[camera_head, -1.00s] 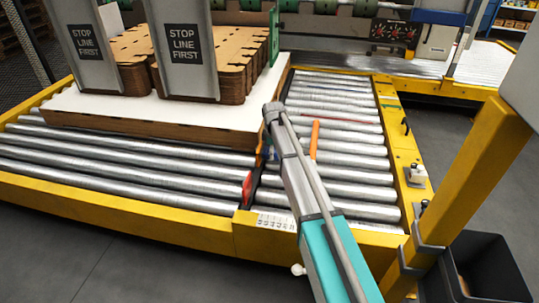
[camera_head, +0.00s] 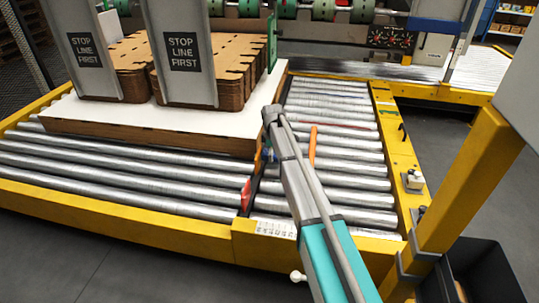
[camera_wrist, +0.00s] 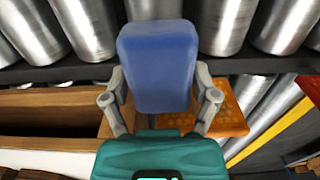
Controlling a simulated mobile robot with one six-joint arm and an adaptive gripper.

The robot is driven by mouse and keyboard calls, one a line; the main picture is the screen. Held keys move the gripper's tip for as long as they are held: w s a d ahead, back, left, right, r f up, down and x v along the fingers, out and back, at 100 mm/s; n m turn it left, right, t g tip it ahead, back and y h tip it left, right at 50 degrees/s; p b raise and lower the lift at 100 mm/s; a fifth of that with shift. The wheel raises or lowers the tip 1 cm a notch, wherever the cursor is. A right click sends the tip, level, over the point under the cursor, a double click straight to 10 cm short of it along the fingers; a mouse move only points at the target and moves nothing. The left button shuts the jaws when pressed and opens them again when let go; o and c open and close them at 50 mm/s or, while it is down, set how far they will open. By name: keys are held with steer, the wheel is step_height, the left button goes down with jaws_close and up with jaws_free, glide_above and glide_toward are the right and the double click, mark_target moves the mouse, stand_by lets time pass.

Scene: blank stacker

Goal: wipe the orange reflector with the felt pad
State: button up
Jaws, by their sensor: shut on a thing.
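In the wrist view, my gripper (camera_wrist: 160,78) is shut on a blue block-like felt pad (camera_wrist: 157,55), one finger on each side. The orange reflector (camera_wrist: 231,108) has a patterned face and lies to the right of the pad, partly hidden behind the right finger and gripper body. I cannot tell whether the pad touches it. My arm hides much of this spot.
A white-topped pallet (camera_head: 215,132) bears stacks of cardboard blanks (camera_head: 125,62) behind grey uprights. Rollers (camera_head: 350,185) run between yellow rails (camera_head: 395,150). An orange stick-like thing (camera_head: 312,145) lies on the rollers right of my arm. A red piece (camera_head: 246,193) is on the divider.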

steer(key=shift+a+r+p, duration=0.15)
steer(key=shift+r+p, duration=0.25)
steer(key=shift+r, duration=0.25)
steer(key=shift+s, duration=0.2)
steer(key=shift+s+a, duration=0.1)
steer(key=shift+s, duration=1.6)
steer(key=shift+s+a, duration=0.25)
steer(key=shift+s, duration=0.65)
steer(key=shift+s+a, duration=0.2)
steer(key=shift+s, duration=0.65)
steer(key=shift+w, duration=0.1)
steer(key=shift+w+d, duration=0.15)
steer(key=shift+w, duration=0.75)
steer(key=shift+w+d, duration=0.15)
steer(key=shift+w, duration=0.7)
